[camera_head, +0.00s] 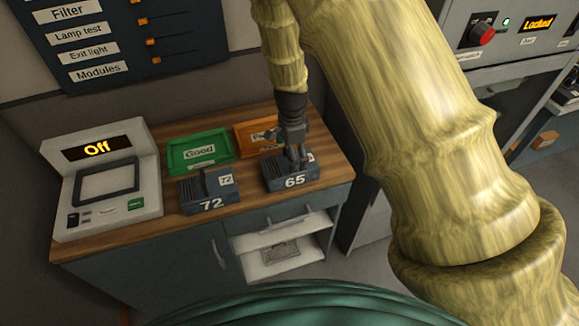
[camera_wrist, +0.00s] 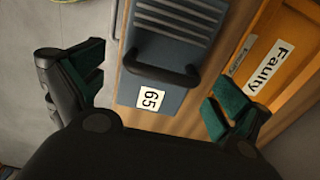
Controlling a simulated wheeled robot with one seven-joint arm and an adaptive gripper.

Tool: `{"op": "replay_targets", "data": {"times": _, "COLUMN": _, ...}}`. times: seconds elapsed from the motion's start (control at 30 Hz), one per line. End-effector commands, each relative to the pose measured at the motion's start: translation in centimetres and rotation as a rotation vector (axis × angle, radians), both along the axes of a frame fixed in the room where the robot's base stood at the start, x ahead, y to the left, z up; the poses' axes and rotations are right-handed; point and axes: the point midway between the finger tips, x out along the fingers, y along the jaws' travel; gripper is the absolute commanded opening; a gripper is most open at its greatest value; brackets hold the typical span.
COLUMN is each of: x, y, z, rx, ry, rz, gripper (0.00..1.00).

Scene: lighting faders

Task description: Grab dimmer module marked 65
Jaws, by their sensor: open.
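The dimmer module marked 65 (camera_head: 292,183) is a blue-grey box with a dark handle and ribbed top, standing on the wooden counter. In the wrist view the module (camera_wrist: 168,92) lies ahead of my gripper (camera_wrist: 150,90), with its handle (camera_wrist: 160,66) and its white 65 label in sight. The open fingers are on either side of the module and apart from its handle. In the head view my gripper (camera_head: 297,160) is right over the module and hides part of its top. Nothing is between the fingers at their tips.
A second module marked 72 (camera_head: 210,190) stands to the left. Behind are a green Good tray (camera_head: 170,152) and an orange Faulty tray (camera_wrist: 283,55), close to the right finger in the wrist view. A tester reading Off (camera_head: 98,205) stands at the counter's left end.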

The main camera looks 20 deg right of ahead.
Motion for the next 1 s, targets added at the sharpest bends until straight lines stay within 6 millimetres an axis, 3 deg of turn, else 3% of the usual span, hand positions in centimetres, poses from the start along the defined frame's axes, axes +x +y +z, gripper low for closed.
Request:
{"op": "replay_targets", "data": {"times": 0.27, "x": 0.0, "y": 0.1, "z": -0.9, "rx": 0.001, "ry": 0.001, "rz": 0.001, "gripper": 1.00}}
{"op": "replay_targets", "data": {"times": 0.73, "x": 0.3, "y": 0.4, "z": -4.9, "rx": 0.001, "ry": 0.001, "rz": 0.001, "gripper": 1.00}}
{"op": "replay_targets", "data": {"times": 1.0, "x": 0.3, "y": 0.4, "z": -5.9, "rx": 0.001, "ry": 0.000, "rz": 0.001, "gripper": 1.00}}
